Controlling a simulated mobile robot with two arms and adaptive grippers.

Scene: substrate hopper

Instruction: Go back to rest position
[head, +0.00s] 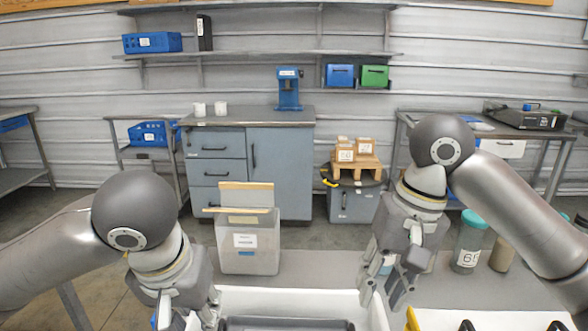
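My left gripper (188,317) points down at the bottom edge, left of the clear container. Its fingers look spread, with the tips partly cut off by the frame. My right gripper (385,292) hangs pointing down over the right part of the worktable (322,268). Its fingers are apart, and I see nothing between them. A clear bin (248,263) with a white label and a tan upper edge stands upright on the worktable between the grippers, touched by neither.
A white tray (288,300) lies at the front edge, partly cut off. A teal-lidded jar (468,246) and a tan jar (502,254) stand right of my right gripper. Behind are a grey cabinet (280,170), a blue device (289,90) and a small pallet with boxes (357,168).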

